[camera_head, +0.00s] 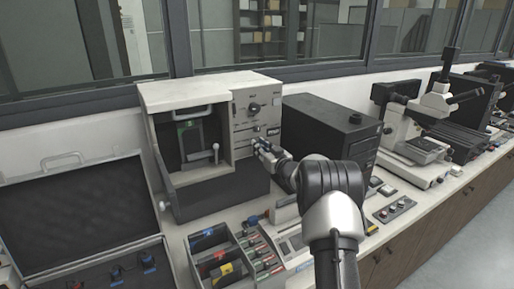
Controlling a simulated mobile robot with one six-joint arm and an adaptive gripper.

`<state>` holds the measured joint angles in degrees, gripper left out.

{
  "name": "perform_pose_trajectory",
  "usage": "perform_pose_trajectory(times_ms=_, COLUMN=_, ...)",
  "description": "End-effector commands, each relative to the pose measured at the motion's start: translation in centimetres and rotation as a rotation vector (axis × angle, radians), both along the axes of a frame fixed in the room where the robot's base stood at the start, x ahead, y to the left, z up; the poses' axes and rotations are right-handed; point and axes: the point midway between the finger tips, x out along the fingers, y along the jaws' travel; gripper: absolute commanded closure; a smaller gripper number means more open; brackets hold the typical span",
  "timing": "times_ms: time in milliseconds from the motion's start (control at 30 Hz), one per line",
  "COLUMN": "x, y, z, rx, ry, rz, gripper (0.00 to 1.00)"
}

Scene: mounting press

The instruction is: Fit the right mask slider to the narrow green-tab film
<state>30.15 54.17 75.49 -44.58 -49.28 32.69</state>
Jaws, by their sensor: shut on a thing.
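The mounting press (208,87) is a cream and dark grey machine on the bench. A film with a small green tab (187,126) sits upright in its dark open bay, behind a small lever. My gripper (260,145) is at the low part of this panel, shut on a small control there, which looks like the right mask slider. The jaws hide most of that control. The mask edges at the film are too small to make out.
A tray (243,240) with blue, red and yellow-marked films stands in front of the press. An open black case (75,215) is at the left. A black box (325,125) and a microscope (425,115) stand to the right.

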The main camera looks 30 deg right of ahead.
Motion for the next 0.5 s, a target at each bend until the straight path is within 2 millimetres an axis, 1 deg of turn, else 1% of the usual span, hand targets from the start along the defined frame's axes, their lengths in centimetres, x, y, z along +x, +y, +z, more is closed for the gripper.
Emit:
perform_pose_trajectory(times_ms=67, x=-0.01, y=0.01, z=-0.03, rx=0.000, ry=-0.001, rz=0.000, gripper=1.00)
perform_pose_trajectory(times_ms=100, x=-0.01, y=0.01, z=-0.03, rx=0.000, ry=-0.001, rz=0.000, gripper=0.81)
perform_pose_trajectory(times_ms=200, x=-0.01, y=0.01, z=-0.03, rx=0.000, ry=-0.001, rz=0.000, gripper=0.75)
perform_pose_trajectory(times_ms=233, x=-0.01, y=0.01, z=-0.03, rx=0.000, ry=-0.001, rz=0.000, gripper=0.73)
perform_pose_trajectory(times_ms=500, x=-0.03, y=0.02, z=-0.02, rx=0.000, ry=-0.001, rz=0.000, gripper=0.73)
